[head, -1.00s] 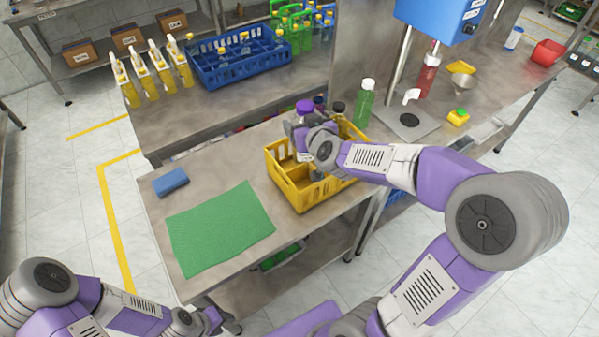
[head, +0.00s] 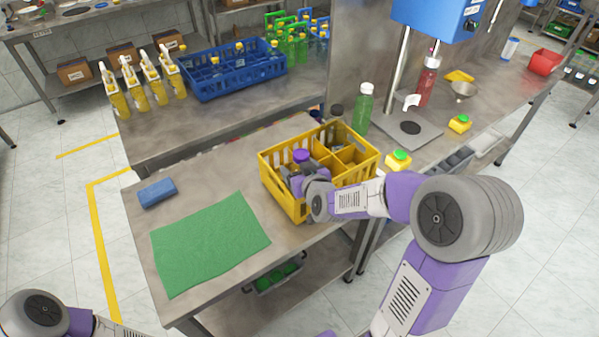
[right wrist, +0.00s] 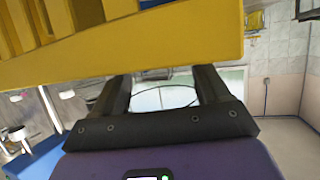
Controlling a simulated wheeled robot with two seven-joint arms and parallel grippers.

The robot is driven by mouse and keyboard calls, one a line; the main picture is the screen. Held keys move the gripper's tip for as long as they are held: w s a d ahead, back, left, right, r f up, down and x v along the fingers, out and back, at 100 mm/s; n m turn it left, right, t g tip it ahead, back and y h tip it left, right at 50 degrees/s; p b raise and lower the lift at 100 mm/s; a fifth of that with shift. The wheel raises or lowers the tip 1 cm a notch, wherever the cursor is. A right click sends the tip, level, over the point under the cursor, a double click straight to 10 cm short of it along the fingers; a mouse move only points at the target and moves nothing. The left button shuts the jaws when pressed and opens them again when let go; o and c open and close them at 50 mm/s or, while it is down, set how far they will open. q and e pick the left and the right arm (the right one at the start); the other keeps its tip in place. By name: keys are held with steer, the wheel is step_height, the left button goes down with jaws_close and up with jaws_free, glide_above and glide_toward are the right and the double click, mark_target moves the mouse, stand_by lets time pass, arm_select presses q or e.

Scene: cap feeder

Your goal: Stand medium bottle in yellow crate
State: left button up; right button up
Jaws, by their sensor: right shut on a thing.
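The yellow crate (head: 284,201) stands on the metal table and has dividers inside. My right gripper (head: 292,172) is at the crate's near left part, shut on a bottle with a purple cap (head: 301,155). The cap shows just above the gripper, and the bottle's lower body is hidden by the gripper and crate wall. I cannot tell whether it touches the crate floor. In the right wrist view, the gripper's two dark fingers (right wrist: 164,92) flank a pale, see-through shape, with the yellow crate wall (right wrist: 150,42) close beyond. My left gripper is outside the view.
A blue crate (head: 235,70) stands behind.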

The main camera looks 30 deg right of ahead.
steer(key=shift+r, duration=0.15)
steer(key=o, duration=1)
steer(key=shift+b+v, duration=2.1)
steer(key=shift+v, duration=3.95)
